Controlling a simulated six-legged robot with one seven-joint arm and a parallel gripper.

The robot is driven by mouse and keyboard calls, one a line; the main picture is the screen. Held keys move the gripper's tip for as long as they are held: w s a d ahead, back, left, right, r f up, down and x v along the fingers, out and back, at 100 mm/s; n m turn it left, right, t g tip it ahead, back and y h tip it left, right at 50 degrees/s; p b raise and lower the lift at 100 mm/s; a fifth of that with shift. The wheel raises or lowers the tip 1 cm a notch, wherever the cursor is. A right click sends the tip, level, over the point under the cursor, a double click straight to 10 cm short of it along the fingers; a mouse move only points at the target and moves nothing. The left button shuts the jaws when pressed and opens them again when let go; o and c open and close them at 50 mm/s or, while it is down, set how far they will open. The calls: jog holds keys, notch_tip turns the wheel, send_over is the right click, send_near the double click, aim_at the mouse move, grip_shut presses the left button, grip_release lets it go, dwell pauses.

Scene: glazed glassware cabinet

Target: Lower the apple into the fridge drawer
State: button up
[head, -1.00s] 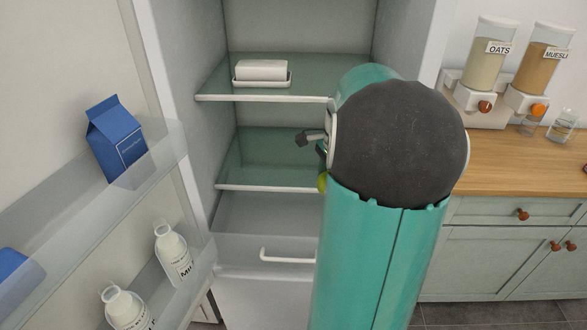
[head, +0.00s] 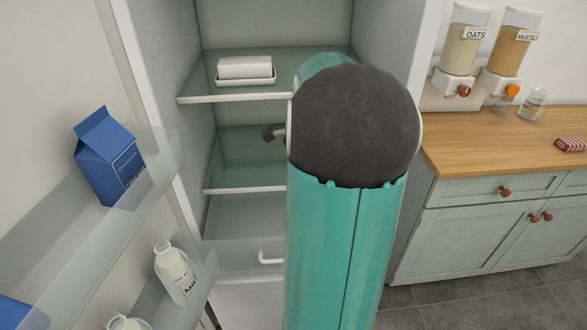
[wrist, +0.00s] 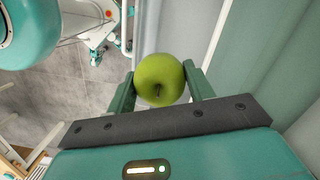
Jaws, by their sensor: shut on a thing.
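A green apple (wrist: 160,80) sits between the two green fingers of my gripper (wrist: 159,84) in the wrist view, and the gripper is shut on it. In the head view my own arm hides the apple and most of the gripper. The fridge drawer (head: 232,256) is below the shelves, with a white handle (head: 270,259) partly behind my arm. How far the drawer is open cannot be told, and its right side is hidden.
Glass shelves cross the fridge, with a butter dish (head: 245,72) on the upper shelf (head: 200,86). The open door at left holds a blue carton (head: 110,157) and a milk bottle (head: 175,272). A wooden counter (head: 480,140) with dispensers stands at right.

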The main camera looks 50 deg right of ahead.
notch_tip(320, 180, down, 9)
jog(key=shift+f, duration=0.15)
jog(key=shift+f, duration=0.1)
dwell(0.8)
jog(key=shift+f, duration=8.35)
jog(key=o, duration=1.1)
notch_tip(320, 180, up, 14)
jog(key=d, duration=0.1)
jog(key=shift+s+d+f, duration=0.2)
jog(key=shift+s, duration=0.1)
